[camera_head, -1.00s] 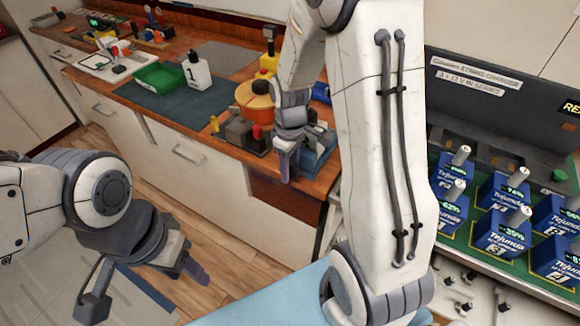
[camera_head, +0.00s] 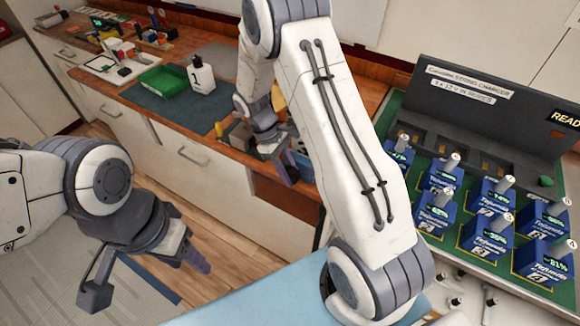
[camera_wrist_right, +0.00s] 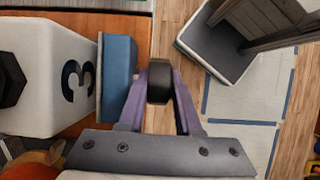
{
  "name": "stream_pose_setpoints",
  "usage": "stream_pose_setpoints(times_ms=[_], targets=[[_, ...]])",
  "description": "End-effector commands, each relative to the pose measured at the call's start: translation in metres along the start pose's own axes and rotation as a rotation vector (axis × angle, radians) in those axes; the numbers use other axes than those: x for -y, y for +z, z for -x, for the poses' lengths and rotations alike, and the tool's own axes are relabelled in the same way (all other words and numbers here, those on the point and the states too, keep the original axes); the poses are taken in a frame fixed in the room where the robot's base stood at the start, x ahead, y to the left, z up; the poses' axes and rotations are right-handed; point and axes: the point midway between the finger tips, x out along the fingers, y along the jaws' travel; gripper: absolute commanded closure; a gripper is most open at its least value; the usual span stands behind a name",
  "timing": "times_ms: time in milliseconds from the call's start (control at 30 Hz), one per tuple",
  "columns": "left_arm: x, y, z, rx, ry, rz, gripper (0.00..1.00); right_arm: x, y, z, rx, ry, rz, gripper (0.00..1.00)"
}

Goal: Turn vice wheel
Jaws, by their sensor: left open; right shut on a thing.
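In the right wrist view, the two purple fingers of my right gripper (camera_wrist_right: 160,95) are shut on a dark wheel (camera_wrist_right: 159,82), one finger on each side. A blue plate (camera_wrist_right: 118,75) stands left of the wheel, at the bench edge. In the head view my right gripper (camera_head: 289,168) is at the front edge of the wooden bench, beside blue vice parts (camera_head: 303,165); my arm hides most of the vice and the wheel. My left gripper (camera_head: 197,260) is open and empty over the floor, well away from the bench.
A white block marked 3 (camera_wrist_right: 48,75) lies left of the blue plate. On the bench (camera_head: 330,120) are a green tray (camera_head: 163,80) and a white bottle (camera_head: 201,76). A charger with several blue batteries (camera_head: 490,240) stands right.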

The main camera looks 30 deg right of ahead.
Motion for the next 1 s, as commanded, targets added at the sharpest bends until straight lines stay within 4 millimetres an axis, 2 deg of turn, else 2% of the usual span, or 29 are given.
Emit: stream_pose_setpoints(times_ms=[333,367,400,767,1000], targets=[[0.000,0.000,0.001,0.000,0.000,0.000,0.50,0.000,0.000,0.001,0.016,0.001,-0.002,1.00],[0.000,0.000,0.001,0.000,0.000,0.000,0.50,0.000,0.000,0.001,0.016,0.000,-0.002,0.64],[0.000,0.000,0.001,0.000,0.000,0.000,0.50,0.000,0.000,0.001,0.016,0.001,-0.002,0.55],[0.000,0.000,-0.004,0.000,0.000,0.000,0.50,-0.001,0.000,-0.001,-0.021,0.000,-0.001,0.55],[0.002,0.002,-0.029,0.000,0.000,0.000,0.50,-0.001,0.001,-0.005,-0.206,-0.001,-0.004,0.55]])
